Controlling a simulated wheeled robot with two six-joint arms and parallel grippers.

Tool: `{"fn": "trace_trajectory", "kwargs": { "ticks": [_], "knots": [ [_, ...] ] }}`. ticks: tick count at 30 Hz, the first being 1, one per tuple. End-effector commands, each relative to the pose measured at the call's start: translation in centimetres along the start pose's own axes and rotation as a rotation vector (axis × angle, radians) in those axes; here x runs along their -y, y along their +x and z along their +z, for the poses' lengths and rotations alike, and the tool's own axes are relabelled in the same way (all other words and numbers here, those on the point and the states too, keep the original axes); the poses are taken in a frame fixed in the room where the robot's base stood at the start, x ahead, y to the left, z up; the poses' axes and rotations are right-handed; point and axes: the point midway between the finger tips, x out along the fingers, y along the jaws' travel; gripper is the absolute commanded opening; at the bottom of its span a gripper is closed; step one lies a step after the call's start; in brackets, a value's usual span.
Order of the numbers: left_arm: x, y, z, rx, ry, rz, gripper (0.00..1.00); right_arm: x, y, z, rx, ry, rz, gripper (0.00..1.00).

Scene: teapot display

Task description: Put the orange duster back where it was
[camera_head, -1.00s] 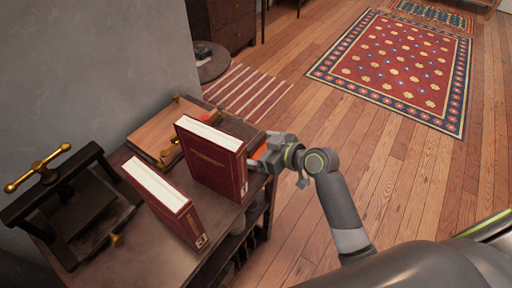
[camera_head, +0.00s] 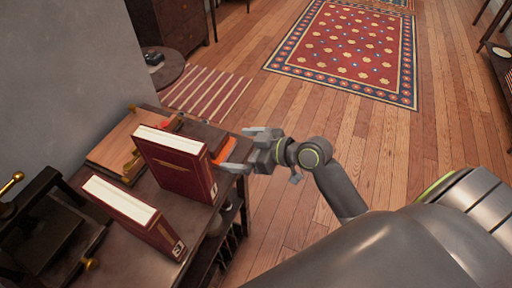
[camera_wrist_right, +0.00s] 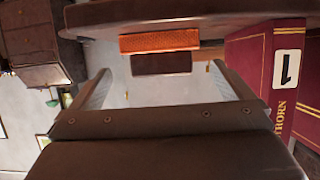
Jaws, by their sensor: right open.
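The orange duster (camera_head: 224,150) lies on the dark table top (camera_head: 208,132), behind the numbered 1 book (camera_head: 180,170) and close to the table's right edge. In the right wrist view the duster (camera_wrist_right: 160,41) shows as an orange strip, with a dark block just below it in the picture. My right gripper (camera_head: 245,148) is open at the table's right edge, its fingers pointing toward the duster. In the right wrist view the space between the fingers (camera_wrist_right: 160,75) looks empty, with the duster beyond them. My left gripper is not in view.
A second red book (camera_head: 130,212), numbered 3, stands nearer on the table. A wooden board (camera_head: 112,148) with brass parts lies behind the books. A black press (camera_head: 45,225) stands at the left. Open wooden floor (camera_head: 330,130) lies right of the table.

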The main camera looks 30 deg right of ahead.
Motion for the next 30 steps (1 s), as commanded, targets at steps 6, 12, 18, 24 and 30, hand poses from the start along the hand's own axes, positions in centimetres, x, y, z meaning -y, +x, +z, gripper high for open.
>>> {"fn": "trace_trajectory", "kwargs": {
  "ticks": [6,12,18,24,30],
  "knots": [
    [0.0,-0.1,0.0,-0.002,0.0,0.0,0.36,-0.1,-3.4,0.1,0.004,-0.003,0.001,1.0],
    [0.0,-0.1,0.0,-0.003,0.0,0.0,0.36,0.0,-4.8,0.1,0.002,0.0,-0.001,1.0],
    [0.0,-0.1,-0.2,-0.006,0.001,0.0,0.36,0.0,-5.2,0.0,0.0,0.0,-0.001,1.0],
    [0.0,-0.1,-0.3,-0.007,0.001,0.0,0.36,-0.2,-5.0,0.4,0.006,0.01,0.007,1.0],
    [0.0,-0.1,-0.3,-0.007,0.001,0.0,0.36,-3.7,-3.4,6.3,0.092,0.127,0.119,1.0]
  ]
}}
